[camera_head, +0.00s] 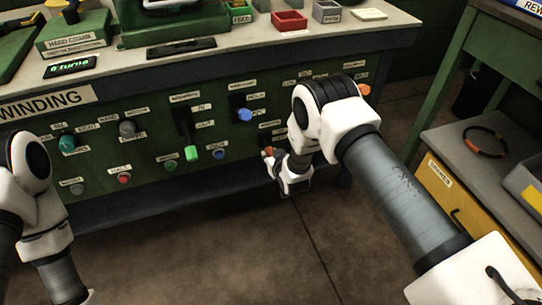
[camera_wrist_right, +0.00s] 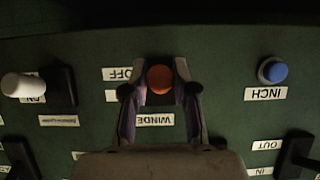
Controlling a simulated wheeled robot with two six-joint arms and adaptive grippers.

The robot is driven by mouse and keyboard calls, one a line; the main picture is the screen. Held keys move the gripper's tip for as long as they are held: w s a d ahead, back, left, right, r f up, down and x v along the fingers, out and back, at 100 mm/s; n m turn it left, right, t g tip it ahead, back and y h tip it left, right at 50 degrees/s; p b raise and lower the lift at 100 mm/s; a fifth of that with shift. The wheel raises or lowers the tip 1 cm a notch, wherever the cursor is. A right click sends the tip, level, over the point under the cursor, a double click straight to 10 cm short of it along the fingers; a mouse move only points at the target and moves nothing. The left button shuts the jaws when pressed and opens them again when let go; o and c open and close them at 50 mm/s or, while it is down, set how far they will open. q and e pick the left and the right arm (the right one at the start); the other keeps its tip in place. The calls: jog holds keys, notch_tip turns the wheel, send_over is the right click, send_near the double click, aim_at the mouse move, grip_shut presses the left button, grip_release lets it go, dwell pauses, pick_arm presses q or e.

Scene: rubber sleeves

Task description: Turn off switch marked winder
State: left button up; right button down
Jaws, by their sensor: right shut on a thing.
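The orange-red knob of the winder switch (camera_wrist_right: 159,79) is between the two fingers of my right gripper (camera_wrist_right: 160,92) in the right wrist view, which shows the panel upside down. The fingers are shut on the knob from both sides. A label reading WINDE, its end hidden by a finger, is beside it (camera_wrist_right: 154,120), and an OFF label (camera_wrist_right: 117,74) is on its other side. In the head view my right gripper (camera_head: 272,160) is at the green panel front, with an orange tip showing there. The switch's lever position is mostly hidden. My left gripper is out of view.
The panel (camera_head: 220,170) carries other controls close by: a blue INCH button (camera_wrist_right: 272,70), a white knob (camera_wrist_right: 22,85) and a green-tipped lever (camera_head: 191,152). The benchtop (camera_head: 240,38) overhangs above. A drawer cabinet (camera_head: 448,185) stands at right. The floor in front is clear.

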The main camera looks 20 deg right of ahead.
dwell(0.3)
jog(key=c, duration=0.9)
grip_release()
jog(key=v, duration=1.2)
jog(key=shift+f, duration=0.1)
